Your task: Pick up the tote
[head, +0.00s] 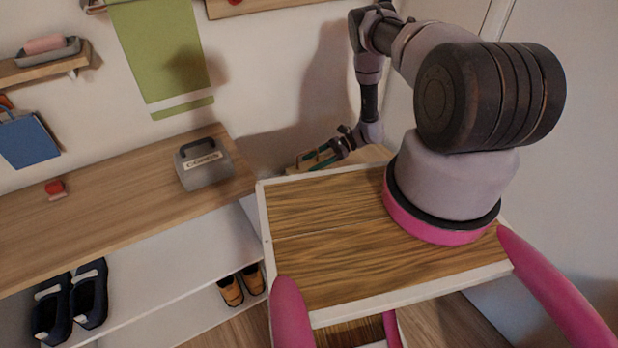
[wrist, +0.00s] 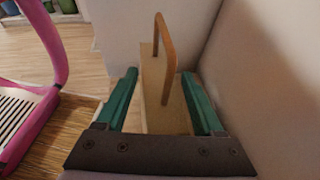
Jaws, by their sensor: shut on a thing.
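The tote is a light wooden box with an arched wooden handle. In the wrist view the tote (wrist: 152,95) stands between the two green fingers of my gripper (wrist: 160,76), and its handle rises beyond the fingertips. My gripper is shut on it; the exact contact points are hard to see. In the head view my gripper (head: 318,157) is low by the wall, past the far edge of my wood-topped body, with a small part of the light wood tote (head: 298,168) showing beside it. The rest of the tote is hidden there.
A wooden bench (head: 110,205) runs along the wall at left, with a grey toolbox (head: 204,165) near its right end and a small red object (head: 55,189). Shoes (head: 70,303) stand on the shelf below. In the wrist view a wall (wrist: 265,80) is close on the right.

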